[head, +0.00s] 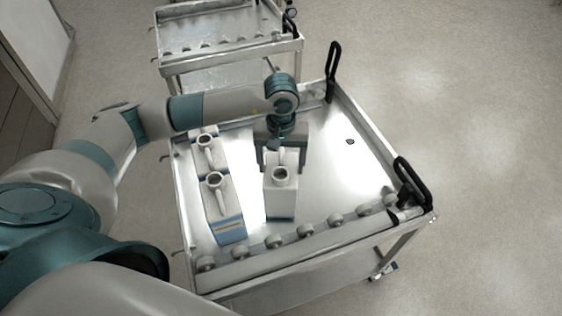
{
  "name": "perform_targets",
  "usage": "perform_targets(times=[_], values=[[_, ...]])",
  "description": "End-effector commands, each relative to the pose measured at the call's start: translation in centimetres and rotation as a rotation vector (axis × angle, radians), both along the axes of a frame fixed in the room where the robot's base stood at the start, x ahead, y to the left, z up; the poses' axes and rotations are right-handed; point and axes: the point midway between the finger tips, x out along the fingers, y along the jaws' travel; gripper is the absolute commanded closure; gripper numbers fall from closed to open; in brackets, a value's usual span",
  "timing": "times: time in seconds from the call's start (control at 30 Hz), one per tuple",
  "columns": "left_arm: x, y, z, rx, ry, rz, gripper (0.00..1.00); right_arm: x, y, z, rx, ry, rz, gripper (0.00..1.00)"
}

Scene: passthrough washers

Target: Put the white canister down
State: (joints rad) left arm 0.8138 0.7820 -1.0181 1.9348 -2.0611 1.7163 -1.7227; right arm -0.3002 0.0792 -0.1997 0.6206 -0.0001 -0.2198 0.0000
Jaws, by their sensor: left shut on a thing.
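A white canister (279,201) with an open round mouth and a blue band at its base is in the middle of the metal cart's tray (345,170). My left gripper (285,155) is shut on this canister's handle from the far side. The canister is upright; I cannot tell whether its base touches the tray. Two more white canisters stand to its left: a near one (224,208) and a far one (207,155), which my left arm partly covers. My right gripper is out of view.
Several round rollers line the tray's near rim (306,232). Black handles (411,182) stand at the cart's right side. The right part of the tray is clear, apart from a small dark spot. A second cart (225,45) stands behind.

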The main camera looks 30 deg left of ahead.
Motion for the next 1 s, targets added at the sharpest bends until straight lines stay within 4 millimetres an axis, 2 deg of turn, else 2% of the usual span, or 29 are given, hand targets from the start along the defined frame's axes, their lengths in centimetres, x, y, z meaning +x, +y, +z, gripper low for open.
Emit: perform_targets(times=[0.1, 0.57, 0.6, 0.63, 1.0], values=[[0.02, -0.01, -0.63, 0.0, -0.001, -0.001, 0.74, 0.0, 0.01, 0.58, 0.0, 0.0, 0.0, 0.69], [0.06, 0.02, -1.19, 0.0, -0.002, 0.0, 0.74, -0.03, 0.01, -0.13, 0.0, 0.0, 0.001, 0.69], [0.02, 0.02, -1.08, 0.001, -0.002, 0.0, 0.17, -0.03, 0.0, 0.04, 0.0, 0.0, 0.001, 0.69], [0.02, 0.02, -1.07, 0.001, -0.002, 0.0, 0.09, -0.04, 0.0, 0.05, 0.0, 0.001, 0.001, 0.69], [0.02, 0.02, -0.98, 0.0, -0.001, 0.0, 0.07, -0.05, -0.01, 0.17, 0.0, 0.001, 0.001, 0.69]])
